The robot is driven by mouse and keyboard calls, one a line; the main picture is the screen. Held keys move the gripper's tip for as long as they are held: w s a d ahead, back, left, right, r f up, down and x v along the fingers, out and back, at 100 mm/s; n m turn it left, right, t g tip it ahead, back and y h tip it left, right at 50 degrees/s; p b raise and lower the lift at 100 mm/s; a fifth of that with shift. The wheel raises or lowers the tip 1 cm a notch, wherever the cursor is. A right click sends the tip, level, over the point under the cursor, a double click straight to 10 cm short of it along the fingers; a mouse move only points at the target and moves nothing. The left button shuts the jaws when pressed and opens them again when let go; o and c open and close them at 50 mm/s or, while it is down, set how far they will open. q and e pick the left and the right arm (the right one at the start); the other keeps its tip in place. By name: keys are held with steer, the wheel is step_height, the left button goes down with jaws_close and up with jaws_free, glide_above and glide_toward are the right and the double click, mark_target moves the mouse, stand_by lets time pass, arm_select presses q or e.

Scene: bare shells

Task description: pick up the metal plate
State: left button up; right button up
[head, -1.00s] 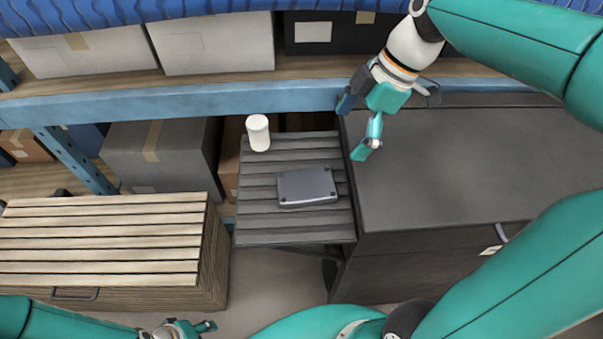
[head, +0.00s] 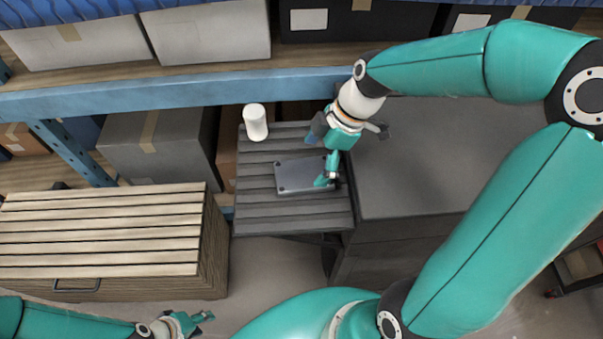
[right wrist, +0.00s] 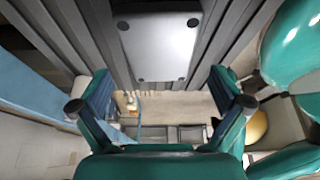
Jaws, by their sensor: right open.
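The metal plate (head: 298,175) is a flat grey rectangle with dark corner spots, lying on a dark slatted stand (head: 265,220). In the right wrist view the plate (right wrist: 160,45) lies at top centre, beyond and between the open fingers. My right gripper (head: 323,162) is at the plate's right end in the head view, one finger overlapping its edge. It is open with nothing between its fingers (right wrist: 160,97); I cannot tell whether it touches the plate. My left gripper (head: 200,322) is low at the bottom left, away from the stand; its jaw state is unclear.
A white cylinder (head: 255,122) stands on the stand's back left corner. A dark cabinet (head: 420,165) adjoins the stand on the right, its top clear. A shelf (head: 180,90) with boxes runs behind. A wooden slatted crate (head: 100,235) stands at the left.

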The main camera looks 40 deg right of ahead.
mark_target(305, 172)
steer(key=x, duration=0.4)
steer(key=shift+w+f+p, duration=0.1)
steer(key=shift+w+p, duration=0.05)
steer(key=shift+p, duration=0.15)
steer(key=shift+c, duration=0.3)
steer(key=c, duration=1.1)
steer(key=shift+c, duration=0.6)
